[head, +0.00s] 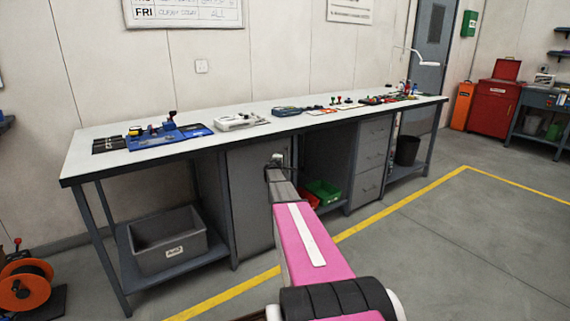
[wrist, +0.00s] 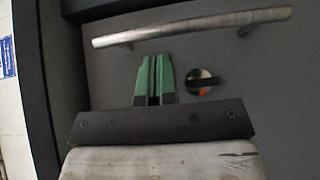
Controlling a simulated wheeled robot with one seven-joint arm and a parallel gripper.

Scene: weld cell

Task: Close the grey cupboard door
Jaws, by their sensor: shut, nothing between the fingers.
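The grey cupboard door (head: 249,195) is under the workbench, left of the open bay. It looks flush or nearly flush with the bench front; I cannot tell whether a small gap remains. In the wrist view the plain grey door face (wrist: 285,90) fills most of the picture. A metal bar handle (wrist: 190,27) runs across its top and a round lock (wrist: 203,81) sits below it. My gripper (wrist: 155,78) has its green fingertips together and empty, in front of the door below the handle. Contact cannot be told. In the head view my gripper (head: 277,160) is at the door's upper right.
The workbench top (head: 85,152) overhangs the door and carries tools and parts. A grey bin (head: 168,240) stands on the lower shelf at left. Green (head: 324,192) and red bins sit in the open bay at right. The floor (head: 450,250) in front is clear.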

